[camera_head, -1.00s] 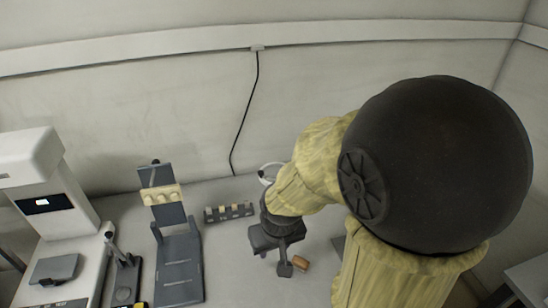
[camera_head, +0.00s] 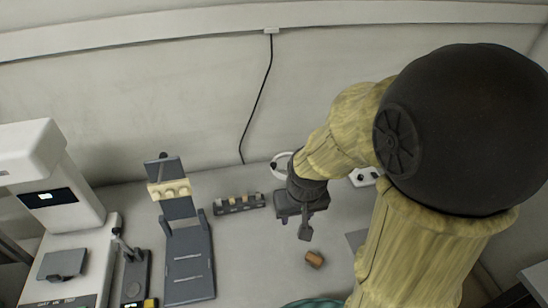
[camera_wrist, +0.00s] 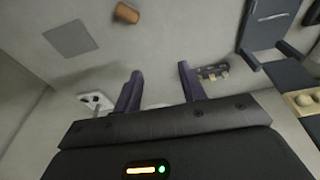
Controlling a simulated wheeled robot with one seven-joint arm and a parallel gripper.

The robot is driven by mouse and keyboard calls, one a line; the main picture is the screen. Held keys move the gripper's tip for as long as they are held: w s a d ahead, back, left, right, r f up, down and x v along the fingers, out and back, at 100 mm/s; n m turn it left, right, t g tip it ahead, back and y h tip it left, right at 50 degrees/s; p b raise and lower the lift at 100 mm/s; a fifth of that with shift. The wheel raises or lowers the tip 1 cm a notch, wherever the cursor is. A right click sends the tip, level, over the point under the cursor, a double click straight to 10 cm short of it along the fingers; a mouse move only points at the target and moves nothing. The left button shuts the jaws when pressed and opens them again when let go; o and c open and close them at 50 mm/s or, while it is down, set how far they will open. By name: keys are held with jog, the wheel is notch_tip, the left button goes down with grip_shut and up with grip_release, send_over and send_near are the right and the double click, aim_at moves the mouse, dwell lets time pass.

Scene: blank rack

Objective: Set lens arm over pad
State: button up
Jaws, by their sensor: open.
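A white ring (camera_head: 281,165), which looks like the lens, stands at the back of the table. My arm hides part of it and its mount. A flat grey square (camera_head: 357,240), likely the pad, lies on the table, partly hidden by my arm; it also shows in the wrist view (camera_wrist: 70,38). My gripper (camera_head: 304,232) is above the table, in front of the ring and left of the square. In the wrist view its fingers (camera_wrist: 160,72) are apart with nothing held. A pale edge between them may be the ring.
A brown block (camera_head: 314,260) lies near my gripper. A slotted rack (camera_head: 239,204) is at the back. A dark stand (camera_head: 187,260), a small stand (camera_head: 134,275) and a white machine (camera_head: 62,190) are left. A white box (camera_head: 364,177) is behind my arm. Something teal (camera_head: 312,303) shows below.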

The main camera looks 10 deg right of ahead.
jog(key=w+r+m+g+p, duration=0.1)
jog(key=w+r+p, duration=0.4)
jog(key=w, duration=0.5)
jog(key=w+r+m+g+p, duration=0.1)
jog(key=w+r+p, duration=0.45)
jog(key=w, duration=0.45)
notch_tip(320, 180, up, 2)
jog(key=p, duration=0.2)
send_over(273, 164)
jog(key=shift+d+m, duration=0.1)
jog(key=shift+m, duration=0.3)
jog(key=shift+f, duration=0.1)
notch_tip(273, 164, down, 17)
jog(key=p, duration=0.5)
jog(key=shift+f, duration=0.15)
grip_shut()
